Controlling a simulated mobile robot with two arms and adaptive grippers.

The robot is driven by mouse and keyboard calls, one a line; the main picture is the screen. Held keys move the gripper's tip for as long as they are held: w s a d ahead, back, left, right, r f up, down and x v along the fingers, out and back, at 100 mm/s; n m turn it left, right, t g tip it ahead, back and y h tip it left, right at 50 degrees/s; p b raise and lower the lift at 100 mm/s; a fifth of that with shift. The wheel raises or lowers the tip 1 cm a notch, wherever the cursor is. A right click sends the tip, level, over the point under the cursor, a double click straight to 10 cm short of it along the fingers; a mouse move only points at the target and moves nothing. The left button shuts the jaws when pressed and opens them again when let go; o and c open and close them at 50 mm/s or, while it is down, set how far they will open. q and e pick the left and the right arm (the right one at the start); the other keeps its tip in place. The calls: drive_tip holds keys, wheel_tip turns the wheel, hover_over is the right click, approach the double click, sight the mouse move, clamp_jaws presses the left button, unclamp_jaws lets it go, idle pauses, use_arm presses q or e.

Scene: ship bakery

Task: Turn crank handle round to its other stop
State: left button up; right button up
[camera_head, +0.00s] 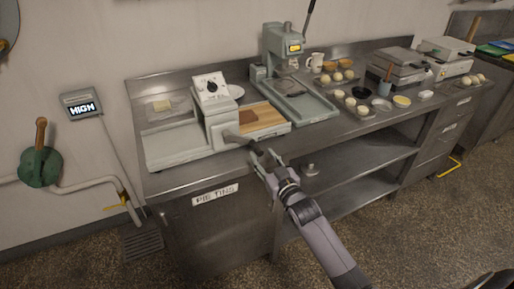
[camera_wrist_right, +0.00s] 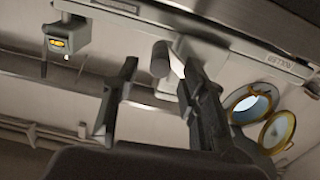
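The crank handle (camera_head: 236,138) sticks out from the front of the grey machine (camera_head: 212,112) with a dial on the bench. Its dark grip points toward my right gripper. In the right wrist view a grey cylinder, seemingly the handle's grip (camera_wrist_right: 160,59), shows between the fingertips, with gaps on both sides. My right gripper (camera_head: 264,157) is open at the bench's front edge, just in front of the handle; it also shows in the right wrist view (camera_wrist_right: 157,68). I cannot tell whether the grip lies inside the fingers or just beyond them. My left gripper is not in view.
A steel bench (camera_head: 165,185) carries the machine, a wooden board (camera_head: 264,118), a press (camera_head: 284,52) and trays of dough balls to the right. The floor in front is clear.

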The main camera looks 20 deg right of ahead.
sight(257, 149)
drive_tip(key=shift+w+a, duration=0.1)
drive_tip(key=shift+w, duration=2.55)
drive_tip(key=shift+c, duration=0.2)
clamp_jaws()
